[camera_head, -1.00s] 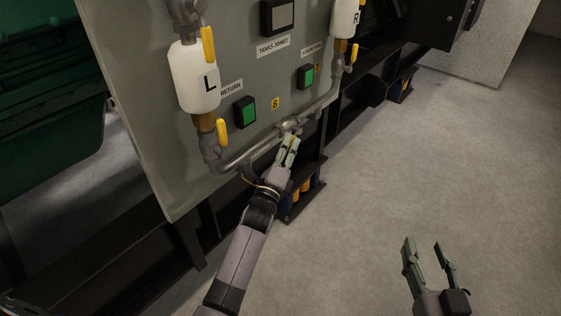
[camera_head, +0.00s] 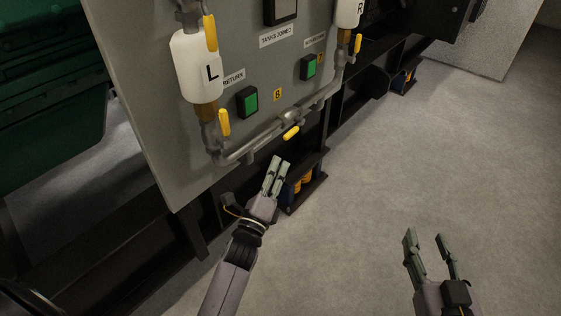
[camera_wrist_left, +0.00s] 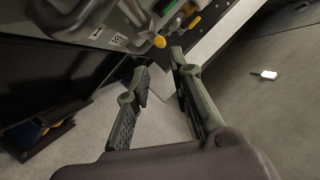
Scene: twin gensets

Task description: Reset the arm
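My left gripper (camera_head: 277,176) is in the middle of the head view, below the pipe and apart from it. Its fingers are parted and empty, as the left wrist view (camera_wrist_left: 158,72) also shows. My right gripper (camera_head: 424,238) is at the lower right of the head view, over the bare floor, with its fingers apart and empty. A yellow valve handle (camera_head: 291,132) sits on the lower pipe, just above and right of my left gripper. A yellow handle tip (camera_wrist_left: 159,41) shows beyond the fingers in the left wrist view.
The grey panel (camera_head: 160,130) carries the white L tank (camera_head: 196,66), the white R tank (camera_head: 347,12), green buttons (camera_head: 250,101) and the lower pipe (camera_head: 265,136). A black frame (camera_head: 345,115) runs below it. The floor (camera_head: 400,170) at right is clear.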

